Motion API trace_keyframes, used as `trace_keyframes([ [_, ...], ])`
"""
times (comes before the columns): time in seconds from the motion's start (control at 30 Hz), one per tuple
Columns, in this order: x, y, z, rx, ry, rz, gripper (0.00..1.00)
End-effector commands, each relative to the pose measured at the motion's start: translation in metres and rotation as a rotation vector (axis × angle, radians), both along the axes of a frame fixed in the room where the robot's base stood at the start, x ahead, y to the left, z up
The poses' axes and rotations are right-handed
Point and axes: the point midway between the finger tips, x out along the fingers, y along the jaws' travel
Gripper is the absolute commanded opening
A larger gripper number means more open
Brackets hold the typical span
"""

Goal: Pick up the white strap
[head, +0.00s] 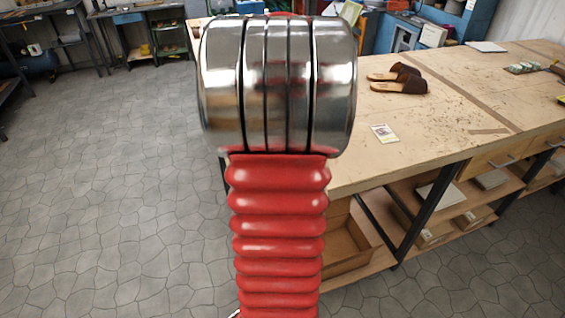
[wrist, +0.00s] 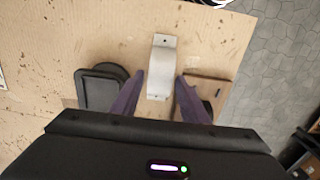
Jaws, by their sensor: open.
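The gripper is open, with a finger on each side of the strap and a visible gap on both sides. I cannot tell how high the fingers are above it. In the head view my own arm blocks the middle, and neither the strap nor the gripper shows there.
In the wrist view a black tray-like object (wrist: 97,90) is left of the strap and a brown board (wrist: 208,91) is right. The workbench (head: 450,85) carries brown sandals (head: 399,80) and a small card (head: 384,133). Grey floor (head: 120,190) is open at left.

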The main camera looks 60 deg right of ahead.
Motion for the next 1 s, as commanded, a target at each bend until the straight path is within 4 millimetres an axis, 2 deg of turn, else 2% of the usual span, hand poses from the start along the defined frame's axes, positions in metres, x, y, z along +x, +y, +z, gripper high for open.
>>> trace_keyframes([
  [0.1, 0.001, 0.001, -0.016, 0.002, 0.001, 0.000, 0.41],
  [0.23, 0.001, 0.000, -0.026, 0.001, 0.001, 0.000, 0.41],
  [0.77, 0.001, 0.000, -0.027, -0.001, -0.001, 0.001, 0.41],
  [1.0, 0.001, 0.000, -0.027, -0.001, -0.001, 0.001, 0.26],
])
